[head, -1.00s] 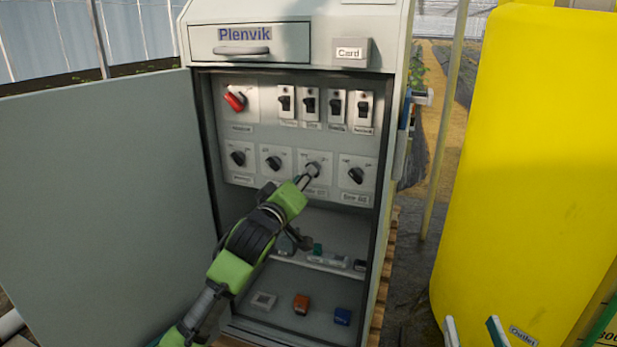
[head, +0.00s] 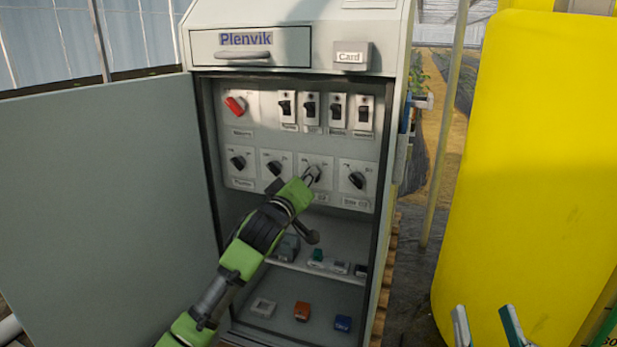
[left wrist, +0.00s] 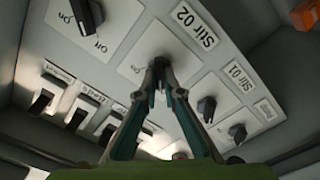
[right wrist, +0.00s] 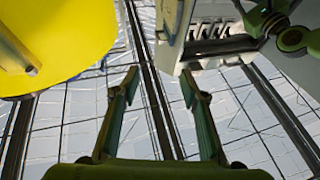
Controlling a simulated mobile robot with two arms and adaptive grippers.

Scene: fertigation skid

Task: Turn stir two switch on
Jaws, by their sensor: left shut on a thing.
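The gripped knob is the third rotary switch from the left in the lower row of the cabinet panel. Its plate carries the label "Stir 02" (left wrist: 195,25) in the left wrist view. My left gripper (head: 311,174) is shut on this stir two switch; its fingers also show in the left wrist view (left wrist: 157,72). The fingers hide most of the knob, so its pointing direction cannot be told. My right gripper (right wrist: 158,80) is open and empty, away from the panel; its fingertips show low at the right in the head view (head: 484,316).
The Stir 01 switch (head: 274,169) and another rotary switch (head: 357,180) flank the held one closely. A red rotary switch (head: 236,106) and toggle switches (head: 311,108) sit above. The open cabinet door (head: 100,200) is at left, a yellow tank (head: 530,170) at right.

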